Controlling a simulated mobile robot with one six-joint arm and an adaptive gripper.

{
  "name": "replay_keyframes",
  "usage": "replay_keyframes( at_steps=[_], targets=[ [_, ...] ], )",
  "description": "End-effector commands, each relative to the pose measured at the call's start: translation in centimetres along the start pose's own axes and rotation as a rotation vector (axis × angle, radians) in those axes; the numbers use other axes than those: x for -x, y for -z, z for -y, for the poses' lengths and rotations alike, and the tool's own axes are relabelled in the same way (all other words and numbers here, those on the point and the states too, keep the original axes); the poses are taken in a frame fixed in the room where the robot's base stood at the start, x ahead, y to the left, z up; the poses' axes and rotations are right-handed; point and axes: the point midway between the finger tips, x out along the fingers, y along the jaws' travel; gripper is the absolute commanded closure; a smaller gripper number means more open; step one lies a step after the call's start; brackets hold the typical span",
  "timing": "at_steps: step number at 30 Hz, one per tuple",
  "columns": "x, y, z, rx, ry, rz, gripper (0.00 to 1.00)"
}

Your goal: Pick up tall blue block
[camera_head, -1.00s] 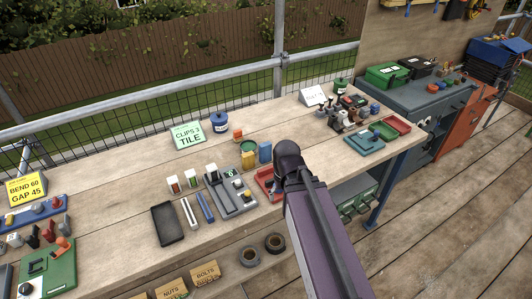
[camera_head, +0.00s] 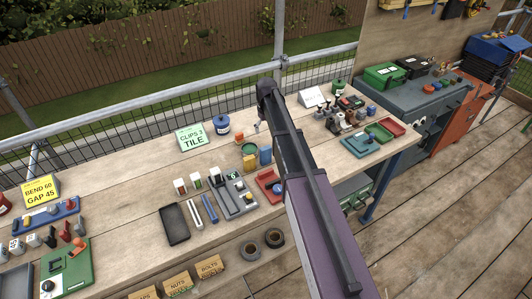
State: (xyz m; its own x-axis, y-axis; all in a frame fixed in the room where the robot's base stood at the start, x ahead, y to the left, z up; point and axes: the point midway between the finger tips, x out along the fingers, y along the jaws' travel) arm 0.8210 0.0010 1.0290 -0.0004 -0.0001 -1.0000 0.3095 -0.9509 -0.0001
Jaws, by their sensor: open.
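A tall blue block (camera_head: 265,156) stands upright near the middle of the workbench, close to a yellow block (camera_head: 249,162). My arm rises from the bottom of the picture and reaches over the bench, just right of the blue block. A small grey tip that looks like the end of my gripper (camera_head: 257,127) shows beyond the blue block, left of my arm. It is apart from the block and appears empty and open. Most of the gripper is hidden or too small to make out.
A red tray (camera_head: 268,188) lies just in front of the blue block, partly behind my arm. A grey tray with parts (camera_head: 232,197), a green tin (camera_head: 249,149) and a blue jar (camera_head: 222,124) stand nearby. A "CLIPS 3 TILE" sign (camera_head: 192,138) stands behind.

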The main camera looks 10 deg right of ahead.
Motion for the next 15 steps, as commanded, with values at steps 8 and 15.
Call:
replay_keyframes(
  at_steps=[8, 15],
  targets=[
    [0.04, 0.19, -0.13, 0.003, 0.0, 0.0, 0.0],
    [-0.32, 0.17, -0.16, 0.002, 0.0, 0.0, 0.0]
  ],
)
